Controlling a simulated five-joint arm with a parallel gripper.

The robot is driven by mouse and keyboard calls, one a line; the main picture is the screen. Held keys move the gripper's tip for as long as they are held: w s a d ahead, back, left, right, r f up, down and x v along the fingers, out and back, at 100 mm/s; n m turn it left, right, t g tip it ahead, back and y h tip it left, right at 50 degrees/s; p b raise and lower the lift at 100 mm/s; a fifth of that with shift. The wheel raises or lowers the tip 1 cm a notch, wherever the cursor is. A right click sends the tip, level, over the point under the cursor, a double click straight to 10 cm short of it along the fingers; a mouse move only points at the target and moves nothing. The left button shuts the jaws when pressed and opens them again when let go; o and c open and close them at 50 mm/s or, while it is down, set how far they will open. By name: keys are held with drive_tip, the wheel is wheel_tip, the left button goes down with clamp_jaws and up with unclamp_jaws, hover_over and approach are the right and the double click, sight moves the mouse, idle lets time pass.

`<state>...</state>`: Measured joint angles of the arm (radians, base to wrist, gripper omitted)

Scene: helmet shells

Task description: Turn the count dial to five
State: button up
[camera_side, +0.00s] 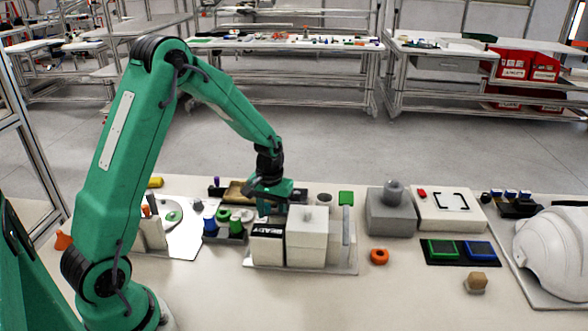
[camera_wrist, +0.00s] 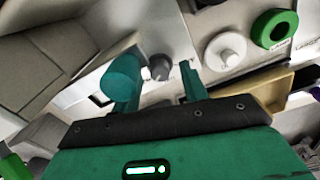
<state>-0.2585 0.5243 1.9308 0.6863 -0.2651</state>
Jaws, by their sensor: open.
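My gripper (camera_side: 273,207) is low over the middle of the table, beside and behind a dark-fronted box (camera_side: 267,247) and a pale box (camera_side: 307,240). In the wrist view its two green fingers (camera_wrist: 155,72) are apart, with a small grey knob (camera_wrist: 160,67) showing between them. I cannot tell whether the fingers touch it. The knob may be the count dial; no numbers or pointer can be read. The side view hides the spot under the gripper. A grey block (camera_side: 390,215) with a round grey knob (camera_side: 393,191) on top stands to the right.
A white round knob (camera_wrist: 225,51) and a green ring (camera_wrist: 275,28) lie near the fingers in the wrist view. An orange ring (camera_side: 379,257), a dark tray with green and blue pads (camera_side: 461,260) and a white helmet shell (camera_side: 553,254) are to the right. The front table is mostly clear.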

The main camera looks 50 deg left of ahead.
drive_tip(key=shift+f, duration=0.35)
drive_tip(key=shift+c, duration=0.2)
clamp_jaws()
drive_tip(key=shift+n, duration=0.4)
drive_tip(key=n, duration=0.4)
drive_tip(key=shift+n, duration=2)
drive_tip(key=shift+r, duration=0.1)
